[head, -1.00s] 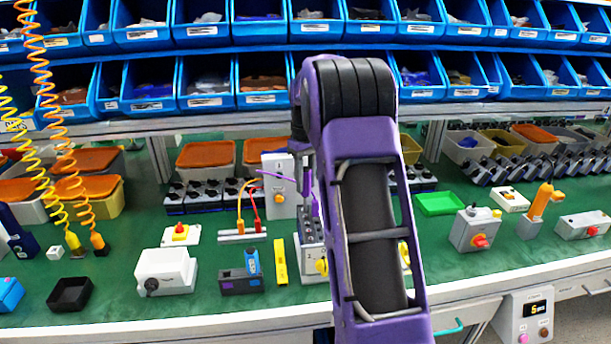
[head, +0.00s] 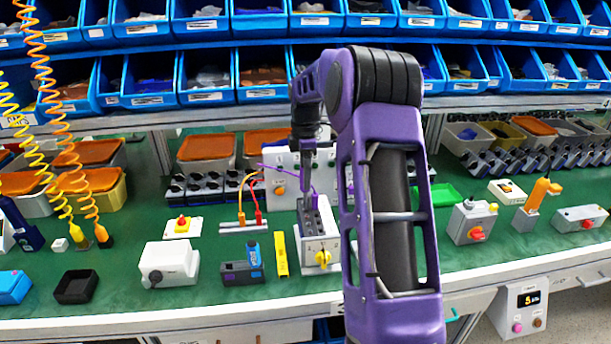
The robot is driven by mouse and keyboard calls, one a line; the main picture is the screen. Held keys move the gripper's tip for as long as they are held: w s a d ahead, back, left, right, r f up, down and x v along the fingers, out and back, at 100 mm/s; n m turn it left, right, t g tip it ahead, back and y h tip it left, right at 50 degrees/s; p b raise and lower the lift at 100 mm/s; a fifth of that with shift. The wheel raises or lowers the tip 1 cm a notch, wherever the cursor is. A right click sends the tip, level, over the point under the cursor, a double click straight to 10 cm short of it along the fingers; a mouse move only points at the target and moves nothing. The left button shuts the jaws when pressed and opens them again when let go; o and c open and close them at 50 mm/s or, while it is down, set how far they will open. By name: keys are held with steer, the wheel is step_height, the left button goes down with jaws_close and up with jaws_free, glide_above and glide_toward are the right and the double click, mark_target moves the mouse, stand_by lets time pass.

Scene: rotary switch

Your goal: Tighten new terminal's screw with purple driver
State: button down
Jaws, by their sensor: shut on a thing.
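The rotary switch (head: 319,244) is a light grey block with a dark terminal top and a yellow knob (head: 322,258), on the green bench. My gripper (head: 308,150) is above it, pointing down and shut on the slim purple driver (head: 308,172). The driver is upright, its lower end at the switch's terminals; whether it touches a screw is too small to tell. The new terminal itself is not clear. My forearm covers the bench just right of the switch.
A dark driver holder (head: 240,273) with a blue driver (head: 253,253) stands left of the switch, beside a yellow strip (head: 280,254). A white panel (head: 291,180) stands behind. A grey box (head: 168,264) sits further left. Blue bins (head: 205,80) line the back.

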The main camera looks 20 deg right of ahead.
steer(key=n, duration=0.5)
steer(key=shift+n, duration=0.3)
steer(key=n, duration=1.3)
steer(key=shift+n, duration=0.3)
